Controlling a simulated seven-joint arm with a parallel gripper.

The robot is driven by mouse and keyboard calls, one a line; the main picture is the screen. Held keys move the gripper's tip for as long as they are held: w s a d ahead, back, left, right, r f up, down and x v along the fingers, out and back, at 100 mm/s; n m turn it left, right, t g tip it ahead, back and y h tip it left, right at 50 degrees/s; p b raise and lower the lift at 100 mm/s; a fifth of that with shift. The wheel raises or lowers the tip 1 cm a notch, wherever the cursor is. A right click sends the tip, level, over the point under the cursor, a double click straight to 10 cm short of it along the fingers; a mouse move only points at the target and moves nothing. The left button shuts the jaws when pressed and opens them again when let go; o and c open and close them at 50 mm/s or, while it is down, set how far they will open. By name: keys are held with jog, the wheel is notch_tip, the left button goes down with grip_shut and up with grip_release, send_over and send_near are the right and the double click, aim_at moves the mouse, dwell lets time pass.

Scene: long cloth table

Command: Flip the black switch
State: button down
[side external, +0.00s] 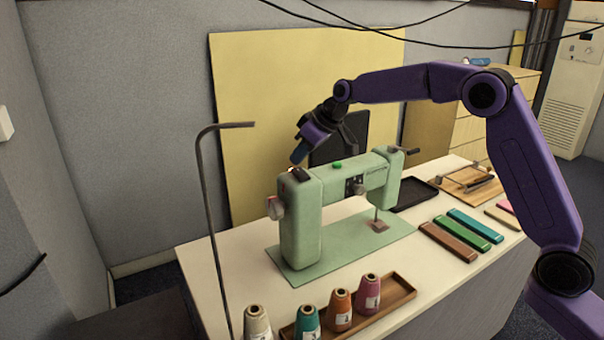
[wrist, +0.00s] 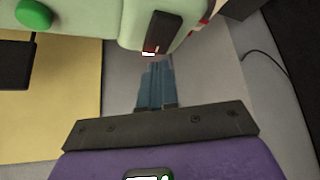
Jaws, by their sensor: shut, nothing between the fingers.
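A black switch (side external: 299,174) sits on top of the left end of a pale green sewing machine (side external: 303,225). In the wrist view the switch (wrist: 154,32) is a dark plate with a small white part at its near end, on the green body (wrist: 190,10). My gripper (side external: 297,157) is just above the switch in the side view, pointing down and to the left. In the wrist view its blue fingers (wrist: 156,68) are together, with tips close to the switch's near end. I cannot tell whether they touch it. Nothing is held.
A green button (side external: 337,165) is on the machine's top, right of the switch. A tall bent rod (side external: 212,215) stands at the left. Thread spools (side external: 340,310) and a wooden tray (side external: 399,291) are in front. A black tray (side external: 413,193) and coloured bars (side external: 462,233) lie right.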

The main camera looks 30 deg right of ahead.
aim_at(300, 170)
jog(key=shift+f, duration=0.8)
dwell(0.9)
notch_tip(300, 170, up, 7)
dwell(1.0)
dwell(0.3)
